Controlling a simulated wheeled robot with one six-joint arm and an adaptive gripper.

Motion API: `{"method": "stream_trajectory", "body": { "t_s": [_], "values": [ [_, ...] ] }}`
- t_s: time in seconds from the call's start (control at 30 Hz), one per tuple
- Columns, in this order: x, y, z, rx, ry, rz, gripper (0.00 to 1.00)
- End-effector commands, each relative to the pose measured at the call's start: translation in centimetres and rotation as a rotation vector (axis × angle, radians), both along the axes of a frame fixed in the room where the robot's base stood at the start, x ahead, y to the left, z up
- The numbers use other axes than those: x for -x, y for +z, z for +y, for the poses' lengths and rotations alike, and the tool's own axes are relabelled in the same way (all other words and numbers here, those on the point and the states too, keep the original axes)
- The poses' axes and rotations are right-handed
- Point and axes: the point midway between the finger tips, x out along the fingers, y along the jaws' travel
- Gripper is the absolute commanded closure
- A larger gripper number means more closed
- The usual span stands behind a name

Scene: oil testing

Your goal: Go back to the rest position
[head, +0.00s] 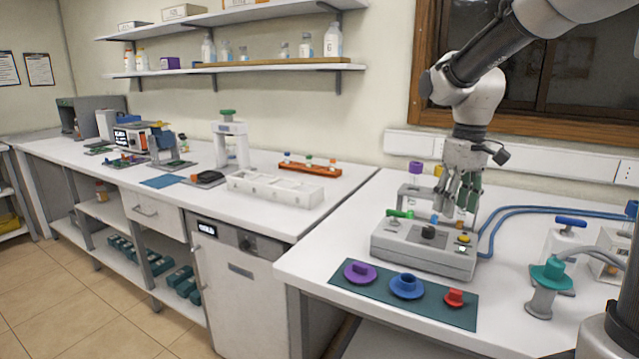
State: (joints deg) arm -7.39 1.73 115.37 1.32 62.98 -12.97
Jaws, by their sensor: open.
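My gripper (458,194) hangs from my arm at the right of the head view, pointing down. Its fingers are open, and I see nothing held between them. It is over the back part of a grey test device (425,256) with a green lever, a dark knob and a yellow button. The fingers overlap the device's rear frame in the picture, so I cannot tell whether they touch it.
A dark green mat (447,314) in front holds a purple part (360,272), a blue part (407,286) and a red part (454,298). Blue hoses (540,209) run right of the device. A teal-topped cylinder (545,286) stands at right. A white tray (275,190) sits on the left bench.

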Motion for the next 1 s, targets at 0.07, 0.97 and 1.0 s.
{"method": "stream_trajectory", "body": {
  "t_s": [0.07, 0.97, 1.0],
  "values": [
    [3.0, 0.3, -0.9, -0.001, -0.069, -0.026, 0.49],
    [21.0, 2.2, -5.7, -0.046, -0.35, -0.372, 0.49],
    [21.0, 2.2, -5.7, -0.047, -0.349, -0.372, 0.49]
  ]
}}
